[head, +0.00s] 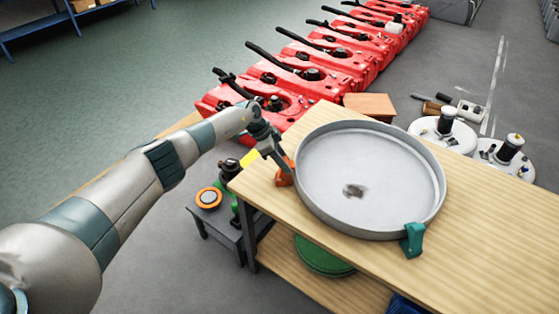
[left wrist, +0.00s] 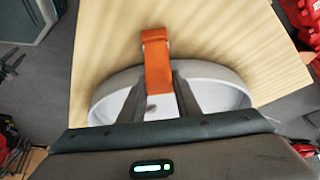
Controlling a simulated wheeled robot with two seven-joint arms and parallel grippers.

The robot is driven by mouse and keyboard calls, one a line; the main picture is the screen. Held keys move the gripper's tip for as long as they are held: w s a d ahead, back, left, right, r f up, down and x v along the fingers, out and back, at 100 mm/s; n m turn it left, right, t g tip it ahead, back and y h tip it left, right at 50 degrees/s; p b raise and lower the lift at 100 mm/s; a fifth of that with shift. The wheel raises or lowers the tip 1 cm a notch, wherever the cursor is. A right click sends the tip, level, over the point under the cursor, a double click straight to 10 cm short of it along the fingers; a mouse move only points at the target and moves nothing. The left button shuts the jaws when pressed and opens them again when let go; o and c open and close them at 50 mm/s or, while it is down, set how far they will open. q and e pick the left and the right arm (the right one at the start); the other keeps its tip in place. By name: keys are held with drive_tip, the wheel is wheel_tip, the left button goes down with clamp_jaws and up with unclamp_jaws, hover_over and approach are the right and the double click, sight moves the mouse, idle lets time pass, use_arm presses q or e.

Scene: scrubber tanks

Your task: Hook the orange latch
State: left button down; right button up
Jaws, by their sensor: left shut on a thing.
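The orange latch (head: 285,172) is at the left side of the round grey pan (head: 372,228), which lies on the wooden table. My left gripper (head: 283,163) reaches down to this side of the pan and is shut on the latch. In the left wrist view, the orange latch (left wrist: 157,62) runs as a strap from beyond the pan's rim (left wrist: 215,72) to between the two fingers (left wrist: 160,105). Whether the latch is hooked on the rim cannot be told. A teal latch (head: 412,240) sits at the pan's front right edge. My right gripper is out of view.
The wooden table (head: 490,240) has bare room right of the pan. A row of red tanks (head: 320,75) stands behind. Green discs (head: 322,256) lie on the lower shelf.

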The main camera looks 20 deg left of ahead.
use_arm(q)
drive_tip(key=shift+w+d+y+p, duration=0.2)
drive_tip(key=shift+d+y+p, duration=0.15)
drive_tip(key=shift+y+p, duration=0.15)
drive_tip(key=shift+f, duration=0.1)
drive_tip(key=c, duration=1.3)
unclamp_jaws()
drive_tip(key=shift+c, duration=0.2)
drive_tip(key=shift+a+r, duration=0.25)
drive_tip(key=shift+r, duration=0.3)
drive_tip(key=b+v, duration=0.3)
drive_tip(key=v, duration=1.3)
drive_tip(key=shift+w+r, duration=0.15)
drive_tip(key=shift+w, duration=0.1)
drive_tip(key=shift+d, duration=0.1)
